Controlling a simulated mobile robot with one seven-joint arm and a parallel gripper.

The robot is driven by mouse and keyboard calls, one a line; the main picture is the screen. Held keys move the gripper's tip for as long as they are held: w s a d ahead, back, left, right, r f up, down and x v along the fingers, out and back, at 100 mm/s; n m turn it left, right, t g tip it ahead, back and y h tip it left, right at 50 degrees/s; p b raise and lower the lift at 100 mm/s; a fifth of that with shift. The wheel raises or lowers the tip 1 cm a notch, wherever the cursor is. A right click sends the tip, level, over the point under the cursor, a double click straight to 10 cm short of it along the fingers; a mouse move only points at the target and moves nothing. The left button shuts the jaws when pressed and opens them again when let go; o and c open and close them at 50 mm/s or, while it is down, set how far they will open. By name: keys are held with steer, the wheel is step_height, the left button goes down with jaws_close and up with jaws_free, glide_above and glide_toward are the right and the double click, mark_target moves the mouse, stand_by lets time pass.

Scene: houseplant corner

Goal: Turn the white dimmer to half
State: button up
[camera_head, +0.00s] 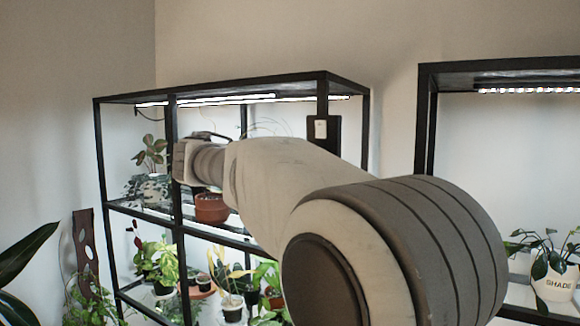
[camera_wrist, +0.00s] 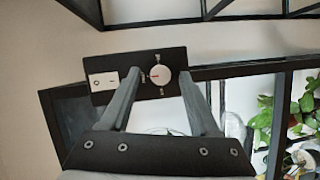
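The white dimmer (camera_wrist: 160,76) is a round knob on a black plate (camera_wrist: 123,65) in the wrist view. A short red mark on its face points left, and small pale labels sit around it. My gripper (camera_wrist: 159,73) is open, with one finger on either side of the knob and a visible gap on both sides. Whether the fingertips reach the knob's depth I cannot tell. In the head view a black plate (camera_head: 311,131) with a white switch shows on the shelf post; my arm covers its lower part and the dimmer is not visible there.
A white rocker switch (camera_wrist: 103,81) sits left of the dimmer on the same plate. The black shelf frame (camera_head: 99,160) holds several potted plants, including a terracotta pot (camera_head: 211,208) near my arm. A second shelf (camera_head: 424,120) with a white pot (camera_head: 554,283) stands at right.

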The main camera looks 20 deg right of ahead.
steer(key=b+v, duration=0.1)
steer(key=v, duration=1.6)
steer(key=shift+a+b, duration=0.2)
steer(key=shift+b, duration=0.1)
steer(key=s+d+f+n+y, duration=0.1)
steer(key=s+d+f+y, duration=0.25)
steer(key=f, duration=0.35)
steer(key=s+d+f+n+y, duration=0.1)
steer(key=s+d+f+y, duration=0.2)
steer(key=s+d+f, duration=0.25)
steer(key=s+a+f+m+y, duration=0.1)
steer(key=s+a+f+y, duration=0.2)
steer(key=s+f, duration=0.3)
steer(key=s+a+f+m+t+y, duration=0.1)
steer(key=s+f+y, duration=0.5)
steer(key=f, duration=0.6)
steer(key=shift+a+f+m, duration=0.4)
steer(key=shift+a+m, duration=0.3)
steer(key=shift+a, duration=0.2)
steer(key=shift+y, duration=0.25)
